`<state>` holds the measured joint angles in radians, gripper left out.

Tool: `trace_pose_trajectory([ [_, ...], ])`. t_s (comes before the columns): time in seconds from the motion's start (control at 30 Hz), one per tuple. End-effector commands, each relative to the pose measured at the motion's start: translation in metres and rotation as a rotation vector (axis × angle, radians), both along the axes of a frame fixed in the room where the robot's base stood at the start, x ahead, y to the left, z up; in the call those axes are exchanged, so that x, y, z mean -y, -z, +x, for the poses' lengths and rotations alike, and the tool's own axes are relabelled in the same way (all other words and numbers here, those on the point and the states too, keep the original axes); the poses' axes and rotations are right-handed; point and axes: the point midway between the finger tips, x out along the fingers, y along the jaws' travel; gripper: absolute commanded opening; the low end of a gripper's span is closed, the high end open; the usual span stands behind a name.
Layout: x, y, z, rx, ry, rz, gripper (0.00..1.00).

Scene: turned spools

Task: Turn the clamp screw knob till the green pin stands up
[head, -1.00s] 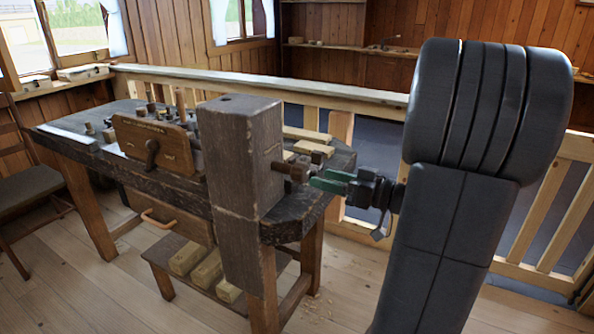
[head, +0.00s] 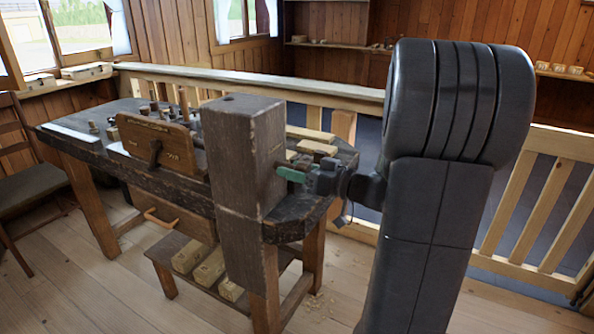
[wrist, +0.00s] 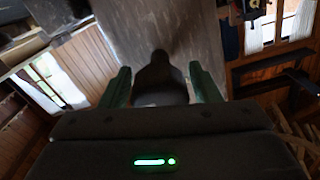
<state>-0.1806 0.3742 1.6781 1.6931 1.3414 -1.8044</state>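The clamp screw knob, a dark turned shape (wrist: 160,80), sticks out of the thick wooden post (head: 240,160). In the head view my gripper (head: 290,174) is at the post's right face and hides most of the knob. In the wrist view my gripper (wrist: 160,84) has one green finger on each side of the knob. Thin gaps seem to show between fingers and knob, so it looks open around it. I cannot make out a green pin in either view.
The post stands at the front of a dark workbench (head: 90,152). An upright wooden board (head: 178,150) with a dark handle and several small turned pieces are on it. A railing (head: 350,93) runs behind. A chair (head: 30,180) stands at the left.

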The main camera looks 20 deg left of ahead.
Motion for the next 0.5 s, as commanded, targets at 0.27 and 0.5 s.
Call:
trace_pose_trajectory([
  [0.27, 0.0002, 0.0, -0.0001, -0.001, 0.0, 0.0, 0.19],
  [0.5, 0.0002, 0.0007, -0.0001, -0.038, -0.001, 0.003, 0.19],
])
